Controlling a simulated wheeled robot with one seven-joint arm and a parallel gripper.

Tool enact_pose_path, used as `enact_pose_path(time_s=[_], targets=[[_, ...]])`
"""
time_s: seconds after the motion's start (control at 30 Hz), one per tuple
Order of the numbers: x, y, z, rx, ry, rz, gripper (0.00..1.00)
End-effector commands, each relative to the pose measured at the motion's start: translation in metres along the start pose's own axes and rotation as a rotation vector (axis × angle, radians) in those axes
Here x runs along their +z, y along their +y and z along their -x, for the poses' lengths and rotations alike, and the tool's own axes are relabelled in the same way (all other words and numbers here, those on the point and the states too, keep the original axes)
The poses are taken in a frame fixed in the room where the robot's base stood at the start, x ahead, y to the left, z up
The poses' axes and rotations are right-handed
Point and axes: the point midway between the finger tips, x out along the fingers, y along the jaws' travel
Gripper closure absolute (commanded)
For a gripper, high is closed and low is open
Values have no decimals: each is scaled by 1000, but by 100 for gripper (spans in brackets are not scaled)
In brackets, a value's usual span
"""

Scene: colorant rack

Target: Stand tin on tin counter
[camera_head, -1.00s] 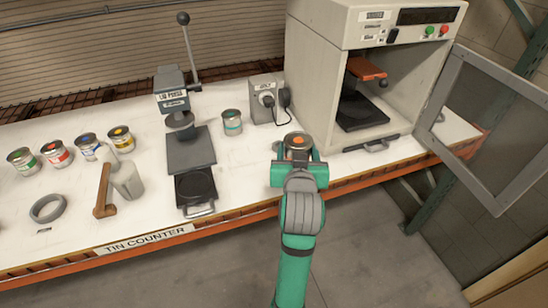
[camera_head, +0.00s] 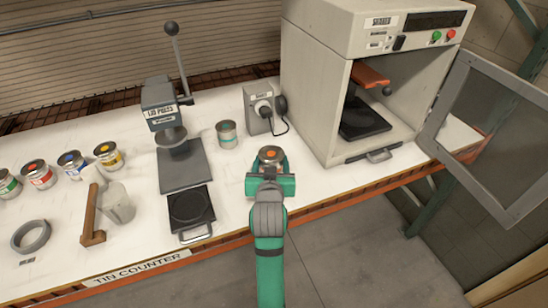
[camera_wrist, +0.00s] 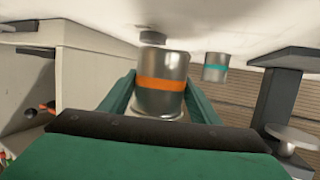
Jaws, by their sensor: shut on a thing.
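My gripper (camera_head: 270,168) is shut on a silver tin with an orange band (camera_head: 271,153). In the wrist view the tin (camera_wrist: 162,85) sits between the two green fingers (camera_wrist: 160,95), its orange band facing the camera. The tin is over the front part of the white tin counter (camera_head: 225,180), right of the lid press, and looks about upright. I cannot tell whether its base touches the counter. The "TIN COUNTER" label (camera_head: 138,269) is on the front edge at left.
A teal-banded tin (camera_head: 227,134) stands behind and left of my gripper. The lid press (camera_head: 183,165) is left, the open-doored machine (camera_head: 370,75) right, a socket box (camera_head: 262,108) behind. Several coloured tins, a wooden-handled tool (camera_head: 92,215) and a grey ring (camera_head: 31,235) lie farther left.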

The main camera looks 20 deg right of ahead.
Motion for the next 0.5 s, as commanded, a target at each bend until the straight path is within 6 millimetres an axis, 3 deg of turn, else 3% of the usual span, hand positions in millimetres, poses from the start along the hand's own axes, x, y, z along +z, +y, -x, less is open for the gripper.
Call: enact_pose_path(time_s=[0.5], targets=[[38, -1, -15, 4, 0, -1, 73]])
